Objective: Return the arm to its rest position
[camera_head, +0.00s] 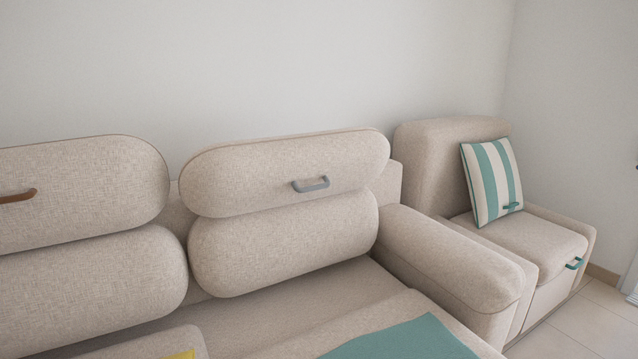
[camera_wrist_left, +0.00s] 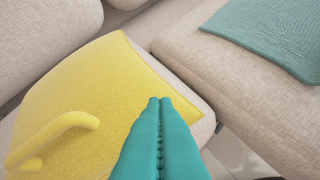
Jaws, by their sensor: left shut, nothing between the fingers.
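My left gripper (camera_wrist_left: 160,102) shows in the left wrist view as two teal fingers pressed together, shut and empty. It is above the front edge of the sofa seat, beside a yellow cloth or cushion (camera_wrist_left: 95,85) with a yellow loop handle (camera_wrist_left: 50,140). Whether the fingertips touch the yellow thing I cannot tell. Neither gripper nor arm shows in the head view. My right gripper is in no view.
The beige sofa (camera_head: 330,292) fills the foreground, with handles on its back cushions. A teal cloth (camera_head: 405,341) lies on its right seat and also shows in the left wrist view (camera_wrist_left: 275,35). A beige armchair (camera_head: 525,245) with a striped pillow (camera_head: 490,180) stands at right.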

